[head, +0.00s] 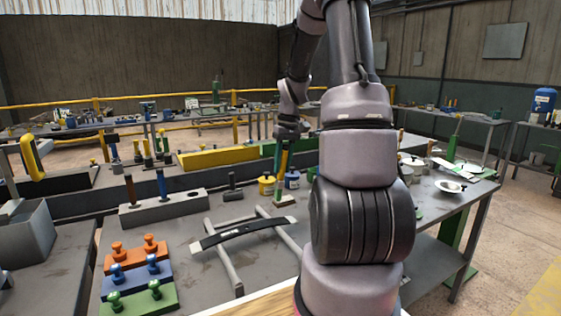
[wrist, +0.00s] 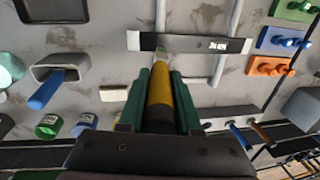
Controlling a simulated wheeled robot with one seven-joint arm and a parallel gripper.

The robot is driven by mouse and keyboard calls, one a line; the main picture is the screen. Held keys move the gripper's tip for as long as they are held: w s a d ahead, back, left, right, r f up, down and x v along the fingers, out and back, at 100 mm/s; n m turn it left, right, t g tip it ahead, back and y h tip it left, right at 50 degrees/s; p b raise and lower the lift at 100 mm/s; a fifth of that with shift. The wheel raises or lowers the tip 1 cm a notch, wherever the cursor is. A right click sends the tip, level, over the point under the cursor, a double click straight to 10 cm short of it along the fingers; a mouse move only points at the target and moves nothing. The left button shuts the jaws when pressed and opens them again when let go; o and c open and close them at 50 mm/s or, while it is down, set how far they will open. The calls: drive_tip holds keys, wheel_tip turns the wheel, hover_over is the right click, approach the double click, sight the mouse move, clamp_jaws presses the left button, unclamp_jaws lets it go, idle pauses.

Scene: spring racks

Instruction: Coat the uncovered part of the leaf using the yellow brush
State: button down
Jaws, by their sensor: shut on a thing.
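The leaf (head: 240,232) is a dark, slightly curved bar lying across two grey rails, with pale ends. In the wrist view the leaf (wrist: 190,43) crosses the top, mostly dark with a white marking right of its middle; the coating's exact limit is hard to tell. My gripper (head: 282,165) is above the bench, behind the leaf. In the wrist view my gripper (wrist: 160,100) has its green fingers shut on the yellow brush (wrist: 160,92). The brush's far end appears just below the leaf in that view; whether they touch cannot be told. My arm hides part of the bench.
A yellow pot (head: 266,186) and a blue pot (head: 292,178) stand behind the leaf, near a small pale block (wrist: 113,94). Orange, blue and green peg blocks (head: 136,276) lie left of it. A grey holder (head: 165,207) with two handled tools stands behind.

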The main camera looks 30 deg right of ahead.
sight(281, 180)
drive_tip(key=shift+s+a+f, duration=0.1)
drive_tip(key=shift+a+f, duration=0.1)
drive_tip(key=shift+f, duration=0.35)
drive_tip(key=shift+a+f, duration=0.15)
drive_tip(key=shift+f, duration=1.05)
drive_tip(key=shift+a+f, duration=0.15)
drive_tip(key=shift+f, duration=1.05)
drive_tip(key=shift+a+f, duration=0.15)
drive_tip(key=shift+f, duration=0.8)
